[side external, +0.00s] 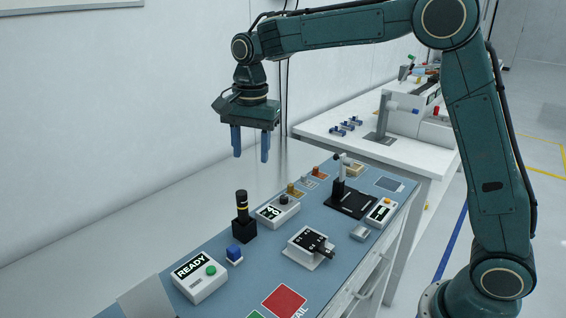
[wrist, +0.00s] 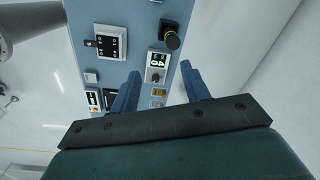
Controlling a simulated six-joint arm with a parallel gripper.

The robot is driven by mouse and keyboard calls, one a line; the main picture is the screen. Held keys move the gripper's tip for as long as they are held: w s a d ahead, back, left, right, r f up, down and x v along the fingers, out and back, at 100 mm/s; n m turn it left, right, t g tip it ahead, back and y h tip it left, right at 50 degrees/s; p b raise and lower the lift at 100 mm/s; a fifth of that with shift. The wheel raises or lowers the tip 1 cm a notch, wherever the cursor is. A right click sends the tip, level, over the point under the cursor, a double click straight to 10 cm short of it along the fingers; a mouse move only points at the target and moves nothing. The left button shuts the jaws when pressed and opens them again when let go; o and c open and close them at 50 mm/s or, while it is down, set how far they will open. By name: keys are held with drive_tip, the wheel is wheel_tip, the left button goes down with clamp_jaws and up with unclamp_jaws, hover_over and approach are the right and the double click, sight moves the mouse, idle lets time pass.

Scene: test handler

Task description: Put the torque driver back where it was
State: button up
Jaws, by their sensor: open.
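The torque driver (side external: 242,203), a black handle with a yellow ring, stands upright in a black block holder (side external: 243,231) on the blue bench mat. In the wrist view the driver (wrist: 171,40) shows from above, near the mat's right edge. My gripper (side external: 251,158) is open and empty, well above the mat and apart from the driver. Its fingers also show in the wrist view (wrist: 160,72), with a white display box with a knob (wrist: 157,65) seen beyond and between them. The driver's lower end is hidden in the holder.
A READY box (side external: 198,277) with a green button and a blue block (side external: 234,251) stand in front of the holder. A white fixture with a black part (side external: 311,246), a red FAIL pad (side external: 285,301) and a black stand (side external: 350,201) occupy the mat. The air around my gripper is clear.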

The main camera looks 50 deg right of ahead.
drive_tip(key=s+d+r+n+t, duration=0.1)
drive_tip(key=s+d+r+n, duration=0.15)
drive_tip(key=s, duration=0.55)
drive_tip(key=s+d+r+n+t, duration=0.15)
drive_tip(key=s+r+n, duration=0.25)
drive_tip(key=s, duration=0.4)
drive_tip(key=s+f+n+t, duration=0.1)
drive_tip(key=s+f+n, duration=0.1)
drive_tip(key=s, duration=0.5)
drive_tip(key=s+d+f+n+t, duration=0.1)
drive_tip(key=s+f+n, duration=0.1)
drive_tip(key=s+n, duration=0.3)
drive_tip(key=shift+s+d+f, duration=0.25)
drive_tip(key=shift+s+f, duration=0.1)
drive_tip(key=shift+s, duration=0.7)
drive_tip(key=shift+t, duration=0.25)
